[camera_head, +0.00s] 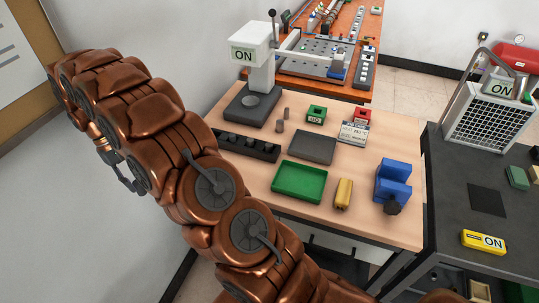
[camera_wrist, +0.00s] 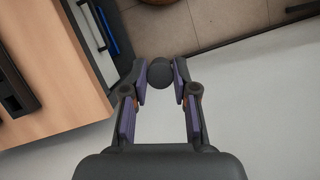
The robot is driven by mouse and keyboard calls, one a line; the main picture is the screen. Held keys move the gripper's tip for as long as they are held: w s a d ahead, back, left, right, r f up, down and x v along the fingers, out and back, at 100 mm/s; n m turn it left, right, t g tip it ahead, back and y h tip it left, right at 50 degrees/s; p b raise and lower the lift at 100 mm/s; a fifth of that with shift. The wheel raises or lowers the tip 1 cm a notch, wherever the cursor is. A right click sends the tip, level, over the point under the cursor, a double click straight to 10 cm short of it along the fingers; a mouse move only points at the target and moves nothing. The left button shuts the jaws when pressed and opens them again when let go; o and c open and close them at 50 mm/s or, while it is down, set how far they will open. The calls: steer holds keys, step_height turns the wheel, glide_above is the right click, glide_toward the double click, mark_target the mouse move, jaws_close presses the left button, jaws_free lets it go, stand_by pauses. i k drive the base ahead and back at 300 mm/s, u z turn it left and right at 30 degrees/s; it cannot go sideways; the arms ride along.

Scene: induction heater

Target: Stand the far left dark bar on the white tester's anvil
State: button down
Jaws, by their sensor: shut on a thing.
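The white tester (camera_head: 250,50) stands at the back left of the wooden table, with an ON label on its head. Its dark base (camera_head: 240,112) carries a round anvil, and no bar shows standing on it. My gripper (camera_wrist: 161,78) is shut on a dark bar (camera_wrist: 160,72), which shows as a round dark end between the fingertips in the wrist view. They are off the table's edge, over the floor. The bar's length is hidden in that view. A long black rack (camera_head: 246,146) lies in front of the tester, with several dark round spots along it.
A grey plate (camera_head: 312,148), a green tray (camera_head: 299,181), a yellow block (camera_head: 343,193) and a blue device (camera_head: 393,180) are also on the table. A heater with a grille (camera_head: 490,122) stands on the right bench.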

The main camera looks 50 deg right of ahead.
mark_target(251, 100)
steer(key=z, duration=3.7)
steer(key=k, duration=1.1)
steer(key=u, duration=1.9)
steer(key=i, duration=1)
steer(key=u, duration=0.05)
